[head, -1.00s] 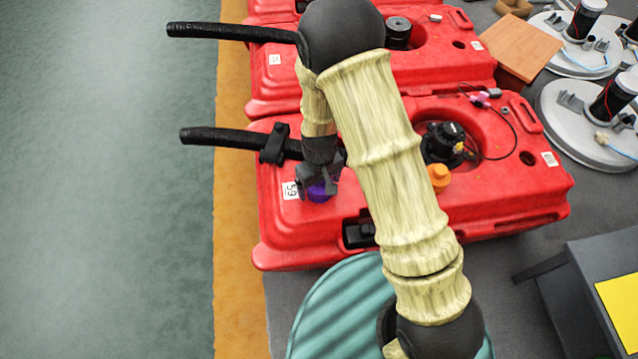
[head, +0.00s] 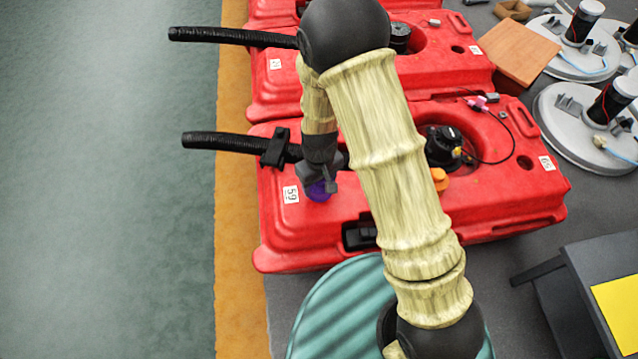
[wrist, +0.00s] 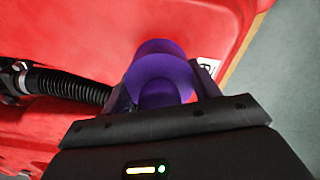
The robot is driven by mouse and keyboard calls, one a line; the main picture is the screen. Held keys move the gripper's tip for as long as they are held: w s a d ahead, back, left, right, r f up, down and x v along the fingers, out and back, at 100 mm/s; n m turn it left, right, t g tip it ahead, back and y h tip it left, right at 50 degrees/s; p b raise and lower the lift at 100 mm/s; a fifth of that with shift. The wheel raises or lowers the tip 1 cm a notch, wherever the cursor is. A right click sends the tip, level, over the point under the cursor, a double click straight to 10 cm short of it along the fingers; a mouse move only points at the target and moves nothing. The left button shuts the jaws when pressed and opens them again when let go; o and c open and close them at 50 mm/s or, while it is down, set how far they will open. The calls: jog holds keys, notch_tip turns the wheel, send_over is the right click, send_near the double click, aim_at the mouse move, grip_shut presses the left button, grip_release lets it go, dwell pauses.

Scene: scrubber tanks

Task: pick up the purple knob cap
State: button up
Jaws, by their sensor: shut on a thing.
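The purple knob cap (head: 318,191) is at the left part of the nearer red tank (head: 400,210), just right of the white 59 label. My gripper (head: 319,183) is over it from above and hides part of it in the head view. In the wrist view the purple cap (wrist: 160,80) sits between the two fingers of my gripper (wrist: 165,92), which are shut on it. I cannot tell whether the cap is touching the tank or lifted from it.
A black ribbed hose (head: 225,142) in a clamp is close behind my gripper. An orange cap (head: 439,178) and a black round fitting (head: 441,147) stand to the right on the same tank. A second red tank (head: 285,85) lies behind. Open floor is at left.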

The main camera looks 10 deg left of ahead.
notch_tip(320, 180, up, 7)
jog(key=p, duration=0.3)
jog(key=shift+r, duration=0.15)
jog(key=w+d+r+m+p, duration=0.2)
jog(key=w+d, duration=0.3)
jog(key=d, duration=0.5)
jog(key=w+d+r+m+p, duration=0.3)
jog(key=w+d+m, duration=0.1)
jog(key=d, duration=0.6)
jog(key=shift+w+r+m, duration=0.2)
jog(key=shift+w+m, duration=0.2)
jog(key=shift+m, duration=0.3)
